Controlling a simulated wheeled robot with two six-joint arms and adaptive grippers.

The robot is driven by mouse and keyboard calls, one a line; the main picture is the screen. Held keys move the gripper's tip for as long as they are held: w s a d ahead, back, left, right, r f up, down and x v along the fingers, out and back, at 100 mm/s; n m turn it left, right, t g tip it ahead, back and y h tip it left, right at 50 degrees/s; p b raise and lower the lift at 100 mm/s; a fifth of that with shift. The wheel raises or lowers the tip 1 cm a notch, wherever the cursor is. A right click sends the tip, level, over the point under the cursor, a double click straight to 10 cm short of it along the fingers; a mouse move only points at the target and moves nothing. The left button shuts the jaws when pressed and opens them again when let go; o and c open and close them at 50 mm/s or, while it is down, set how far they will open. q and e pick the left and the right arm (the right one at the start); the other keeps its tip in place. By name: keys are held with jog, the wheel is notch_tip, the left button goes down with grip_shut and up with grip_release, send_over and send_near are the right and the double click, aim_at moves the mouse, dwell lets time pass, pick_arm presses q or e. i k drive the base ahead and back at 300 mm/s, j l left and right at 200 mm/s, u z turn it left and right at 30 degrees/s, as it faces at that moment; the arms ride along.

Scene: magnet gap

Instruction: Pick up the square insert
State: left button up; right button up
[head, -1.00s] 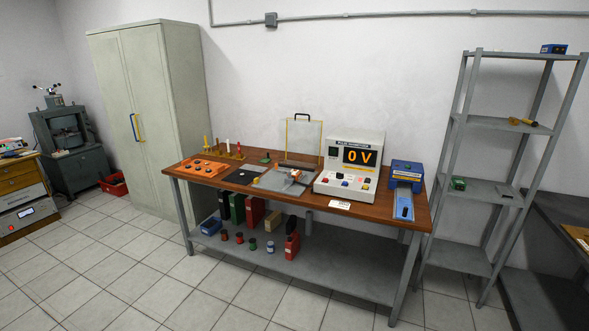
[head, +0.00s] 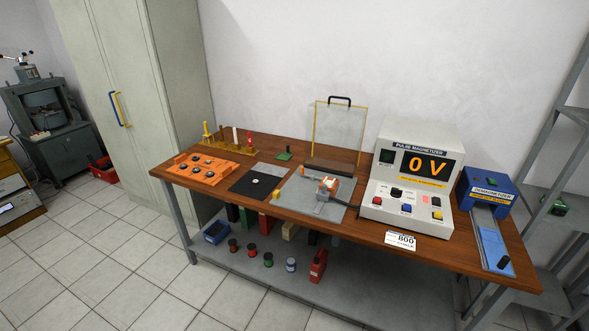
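I cannot tell for sure which piece is the square insert. A small green square piece with a dark upright knob (head: 285,155) lies at the back of the wooden bench (head: 330,237). A small yellow block (head: 277,197) sits by the left side of the grey plate (head: 293,204). An orange-and-grey fixture (head: 326,190) stands on that plate, with a cable towards the magnetizer. An orange tray (head: 201,168) with several dark round pieces is at the bench's left end. Neither of my grippers is in view.
A black mat (head: 251,185) with a small white disc lies between tray and plate. A clear guard (head: 335,135) stands behind. The pulse magnetizer (head: 415,180) reads 0 V. A blue demagnetizer (head: 487,195) is at the right. Tiled floor (head: 110,250) in front is clear.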

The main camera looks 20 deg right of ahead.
aim_at(329, 183)
jog(key=i+j+z, duration=0.6)
jog(key=i+z, duration=0.15)
jog(key=i, duration=0.15)
jog(key=i+j+z, duration=0.35)
jog(key=j, duration=0.15)
